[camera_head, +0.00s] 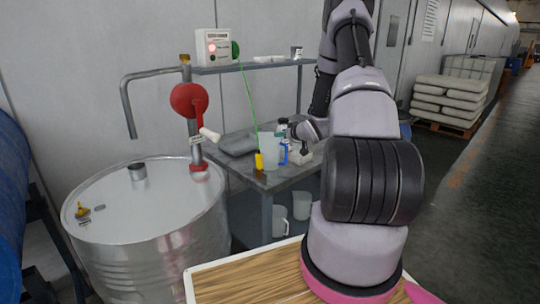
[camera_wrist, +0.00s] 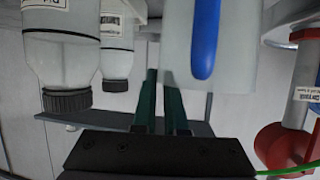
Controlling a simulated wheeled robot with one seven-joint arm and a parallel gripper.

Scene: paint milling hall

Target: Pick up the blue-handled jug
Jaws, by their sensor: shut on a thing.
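The translucent jug (camera_head: 269,150) with the blue handle (camera_head: 284,154) stands upright at the near end of the grey metal bench. The wrist view is upside down; there the jug's pale wall (camera_wrist: 240,65) and blue handle (camera_wrist: 205,38) fill the upper middle. My gripper (camera_wrist: 160,82) has its two green fingers close together at the jug's side wall near the rim, one on each side of its edge, shut on it. The handle lies to the right of the fingers in that view. In the head view my wrist hides most of the fingers.
The bench (camera_head: 285,180) also holds a yellow bottle (camera_head: 259,161) close to the jug. Dark-capped bottles (camera_wrist: 67,60) stand close beside my fingers. A shelf (camera_head: 255,66) runs above the bench. A steel drum (camera_head: 150,250) with a red pump (camera_head: 189,101) stands left.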

